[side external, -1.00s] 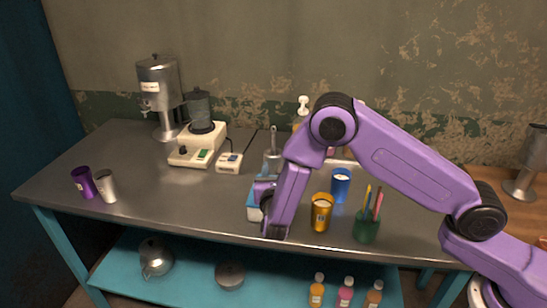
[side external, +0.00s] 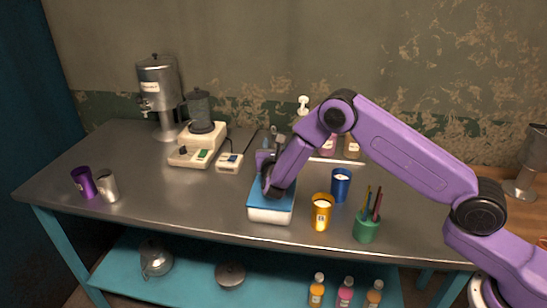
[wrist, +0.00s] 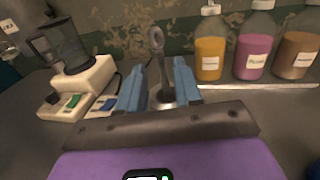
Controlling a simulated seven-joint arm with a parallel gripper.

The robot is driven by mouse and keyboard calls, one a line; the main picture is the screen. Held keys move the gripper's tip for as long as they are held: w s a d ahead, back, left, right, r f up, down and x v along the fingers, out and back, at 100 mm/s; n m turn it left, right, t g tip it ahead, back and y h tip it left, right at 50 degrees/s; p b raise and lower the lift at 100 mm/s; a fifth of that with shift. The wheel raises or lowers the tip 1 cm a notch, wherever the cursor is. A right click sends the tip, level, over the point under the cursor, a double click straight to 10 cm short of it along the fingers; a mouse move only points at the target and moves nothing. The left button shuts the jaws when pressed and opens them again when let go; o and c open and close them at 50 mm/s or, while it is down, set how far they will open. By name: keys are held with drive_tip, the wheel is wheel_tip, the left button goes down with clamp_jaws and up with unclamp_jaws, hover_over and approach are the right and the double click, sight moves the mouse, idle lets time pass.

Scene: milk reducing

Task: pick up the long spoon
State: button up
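The long spoon (wrist: 157,55) stands upright in the wrist view, with a ring-shaped end at its top and its lower part in a grey metal cup (wrist: 162,97). In the side view only the top of the spoon (side external: 273,133) shows above my gripper (side external: 265,158), which hides most of the cup. In the wrist view my gripper (wrist: 159,82) has its two blue fingers apart, one on each side of the spoon's line. The fingers do not visibly touch the spoon. How far the spoon lies beyond the fingertips is hard to tell.
An orange cup (side external: 321,212), a blue cup (side external: 341,184) and a green holder with sticks (side external: 366,229) stand to the right. A blender (side external: 201,140) is left; syrup bottles (wrist: 252,50) stand behind right.

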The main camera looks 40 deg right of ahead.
sight(274, 138)
drive_tip(key=x, duration=0.4)
drive_tip(key=shift+w+d+f, duration=0.1)
drive_tip(key=shift+d, duration=0.1)
clamp_jaws()
